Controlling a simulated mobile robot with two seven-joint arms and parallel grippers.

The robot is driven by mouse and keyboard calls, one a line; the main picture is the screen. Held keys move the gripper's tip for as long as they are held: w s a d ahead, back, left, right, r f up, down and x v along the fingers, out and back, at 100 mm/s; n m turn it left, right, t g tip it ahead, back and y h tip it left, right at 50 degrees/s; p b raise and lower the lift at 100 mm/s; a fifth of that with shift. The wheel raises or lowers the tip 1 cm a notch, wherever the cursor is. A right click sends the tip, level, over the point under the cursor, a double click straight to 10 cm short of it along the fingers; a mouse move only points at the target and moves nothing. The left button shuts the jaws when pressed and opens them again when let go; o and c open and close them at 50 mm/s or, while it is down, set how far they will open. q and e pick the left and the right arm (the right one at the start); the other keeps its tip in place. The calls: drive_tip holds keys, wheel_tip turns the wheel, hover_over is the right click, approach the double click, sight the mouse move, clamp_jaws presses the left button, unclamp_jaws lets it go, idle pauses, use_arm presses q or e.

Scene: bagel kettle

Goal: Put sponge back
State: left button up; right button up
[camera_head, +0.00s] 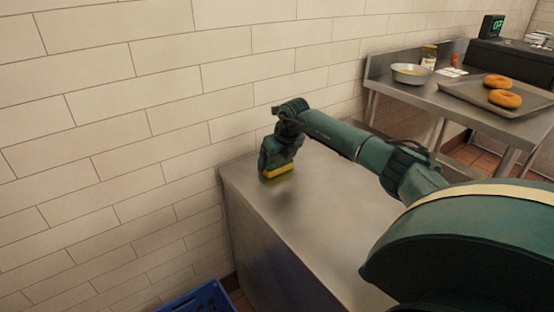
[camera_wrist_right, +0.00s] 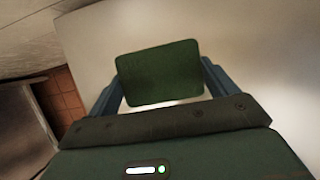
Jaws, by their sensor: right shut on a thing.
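A yellow sponge with a dark green top (camera_head: 278,172) is at the far left end of a steel counter (camera_head: 310,215). My right gripper (camera_head: 273,165) is shut on the sponge, which hangs below it just over the counter top. A dark blurred patch shows on the counter in front of the sponge. In the right wrist view the sponge's green face (camera_wrist_right: 158,73) fills the space between the two fingers of the gripper (camera_wrist_right: 160,88). Whether the sponge touches the counter is hard to tell. My left gripper does not show.
A tiled wall (camera_head: 130,100) stands right behind the counter. The counter top around the sponge is clear. A blue crate (camera_head: 205,299) is on the floor at the bottom. A second table at the right holds a bowl (camera_head: 410,74) and a tray (camera_head: 470,98) with two bagels (camera_head: 503,98).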

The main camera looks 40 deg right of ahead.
drive_tip(key=o, duration=0.8)
drive_tip(key=shift+f, duration=0.1)
